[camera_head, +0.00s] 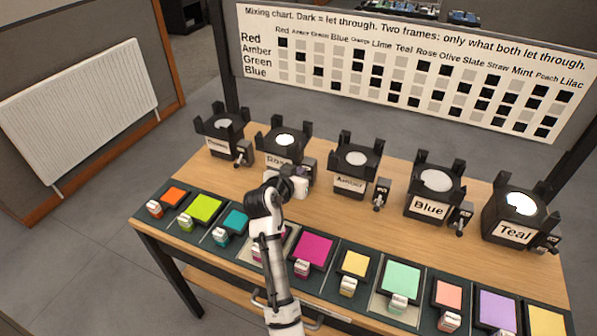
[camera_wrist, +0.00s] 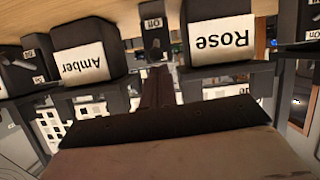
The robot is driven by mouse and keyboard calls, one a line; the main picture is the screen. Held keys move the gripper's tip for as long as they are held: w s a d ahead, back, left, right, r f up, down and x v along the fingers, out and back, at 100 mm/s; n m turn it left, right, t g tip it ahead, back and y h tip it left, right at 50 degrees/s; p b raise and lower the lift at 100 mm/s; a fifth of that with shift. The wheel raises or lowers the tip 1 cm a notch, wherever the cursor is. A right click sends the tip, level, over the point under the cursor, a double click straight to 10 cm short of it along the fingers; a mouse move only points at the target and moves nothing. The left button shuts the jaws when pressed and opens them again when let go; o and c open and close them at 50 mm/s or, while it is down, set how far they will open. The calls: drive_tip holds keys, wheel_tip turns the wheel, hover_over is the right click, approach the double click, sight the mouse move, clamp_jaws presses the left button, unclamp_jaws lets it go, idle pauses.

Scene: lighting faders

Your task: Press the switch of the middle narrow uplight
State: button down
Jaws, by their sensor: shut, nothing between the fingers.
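Several black uplights stand in a row on the wooden table. Rose (camera_head: 281,158) and Amber (camera_head: 350,184) are nearest my gripper (camera_head: 301,184). In the wrist view, Rose (camera_wrist: 222,43) and Amber (camera_wrist: 80,62) appear upside down. Between them is Rose's switch box (camera_wrist: 153,28), with a label that seems to read Off. In the wrist view my gripper (camera_wrist: 157,72) is shut and empty, its fingers in line below that switch. I cannot tell whether they touch it. Amber's switch (camera_head: 380,195) is to the right of its uplight. Blue (camera_head: 432,195) and Teal (camera_head: 518,218) stand further right.
The leftmost uplight (camera_head: 223,135) has its own switch box (camera_head: 243,153). A row of coloured filter frames with small labelled blocks, such as the magenta frame (camera_head: 314,249), lines the front edge. A mixing chart (camera_head: 420,70) stands behind. Bare table (camera_head: 325,212) lies before Amber.

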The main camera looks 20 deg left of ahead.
drive_tip(key=shift+f, duration=0.1)
drive_tip(key=f+t+b, duration=0.1)
drive_tip(key=b, duration=0.2)
drive_tip(key=shift+s, duration=0.2)
drive_tip(key=shift+s+f+t+b, duration=0.25)
drive_tip(key=shift+s+t+b, duration=0.05)
drive_tip(key=shift+b, duration=0.8)
drive_tip(key=shift+r, duration=0.1)
